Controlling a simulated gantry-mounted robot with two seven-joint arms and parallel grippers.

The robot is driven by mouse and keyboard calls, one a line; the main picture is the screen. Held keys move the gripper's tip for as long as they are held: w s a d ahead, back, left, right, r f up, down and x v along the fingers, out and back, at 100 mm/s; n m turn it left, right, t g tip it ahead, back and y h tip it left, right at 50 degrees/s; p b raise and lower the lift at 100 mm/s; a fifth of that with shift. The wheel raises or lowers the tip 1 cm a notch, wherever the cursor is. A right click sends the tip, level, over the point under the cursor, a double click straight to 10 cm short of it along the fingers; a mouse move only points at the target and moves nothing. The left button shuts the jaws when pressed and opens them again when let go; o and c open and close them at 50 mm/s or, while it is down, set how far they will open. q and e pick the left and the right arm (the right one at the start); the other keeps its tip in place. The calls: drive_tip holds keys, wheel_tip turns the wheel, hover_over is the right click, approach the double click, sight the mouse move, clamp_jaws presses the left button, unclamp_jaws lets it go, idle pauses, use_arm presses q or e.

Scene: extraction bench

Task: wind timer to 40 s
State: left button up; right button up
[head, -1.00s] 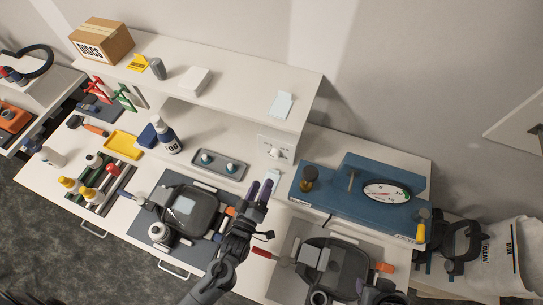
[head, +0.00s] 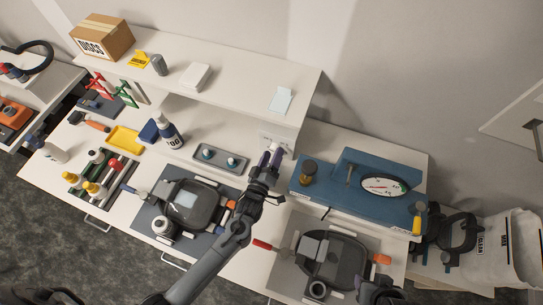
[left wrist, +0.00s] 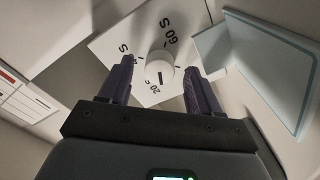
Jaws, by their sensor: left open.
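The timer is a white plate (left wrist: 107,44) with a round white knob (left wrist: 160,67) at its middle. In the left wrist view the plate shows "60 S", "20" and another partly hidden "S" mark. A dark mark on the knob points down the picture, near the "20". My left gripper (left wrist: 157,74) is open, with one dark purple finger on each side of the knob, and a gap shows beside it. In the head view my left gripper (head: 271,157) is at the timer plate (head: 266,139) under the shelf and partly covers it.
A blue unit with a round gauge (head: 386,187) stands right of the timer. A grey tray (head: 207,166) with two small items lies to the left. The shelf (head: 235,92) overhangs above. A pale blue-edged panel (left wrist: 275,65) is close by at right in the wrist view.

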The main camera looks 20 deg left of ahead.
use_arm(q)
drive_tip(key=c, duration=1)
idle(1.0)
drive_tip(key=o, duration=1)
